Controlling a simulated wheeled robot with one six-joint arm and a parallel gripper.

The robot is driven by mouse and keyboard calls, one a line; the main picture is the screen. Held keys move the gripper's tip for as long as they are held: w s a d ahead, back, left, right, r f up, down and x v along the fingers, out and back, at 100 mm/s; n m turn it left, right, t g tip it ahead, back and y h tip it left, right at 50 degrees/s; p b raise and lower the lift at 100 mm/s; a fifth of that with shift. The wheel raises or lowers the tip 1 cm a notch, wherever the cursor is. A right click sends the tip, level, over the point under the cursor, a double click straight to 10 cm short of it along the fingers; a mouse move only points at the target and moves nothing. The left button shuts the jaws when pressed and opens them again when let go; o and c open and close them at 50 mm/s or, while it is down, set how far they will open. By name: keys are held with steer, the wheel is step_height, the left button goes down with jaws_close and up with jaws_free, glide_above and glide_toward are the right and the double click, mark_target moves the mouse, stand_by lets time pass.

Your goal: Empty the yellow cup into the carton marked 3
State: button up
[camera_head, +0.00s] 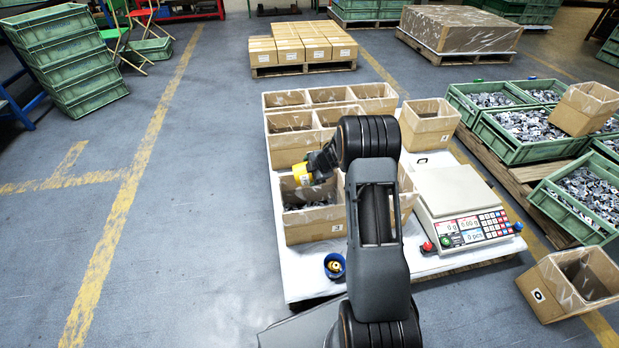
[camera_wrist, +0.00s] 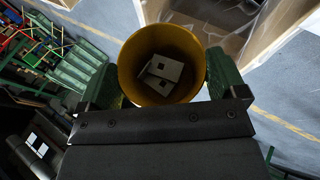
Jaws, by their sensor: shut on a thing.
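The yellow cup (camera_head: 302,174) is held at the end of my arm, tilted, above the front-left carton. In the wrist view the cup (camera_wrist: 127,62) shows its open mouth, with a few flat grey parts (camera_wrist: 165,68) with square holes inside. My gripper (camera_head: 318,166) is shut on the cup, with a green-padded finger on each side. The front-left carton (camera_head: 308,232) is open and has a small label that looks like a 3. Dark grey parts lie in it.
More open cartons (camera_head: 290,140) stand behind. A blue cup (camera_head: 335,265) with brass-coloured parts stands in front. A counting scale (camera_head: 460,205) is at right, before another open carton (camera_head: 428,125). Green crates (camera_head: 520,130) of parts lie further right.

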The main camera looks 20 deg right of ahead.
steer(key=shift+s+d+f+m+t+y+b, duration=0.15)
steer(key=shift+d+f+m+t+y+b, duration=0.45)
steer(key=shift+y, duration=0.7)
steer(key=shift+s+d+f+m+t+y+b, duration=0.2)
steer(key=shift+d+m+t+y, duration=0.2)
steer(key=shift+d+y, duration=0.7)
steer(key=shift+s+d+f+m+t+y+b, duration=0.1)
steer(key=shift+d+f+m+t+y+b, duration=0.3)
steer(key=shift+y, duration=1.1)
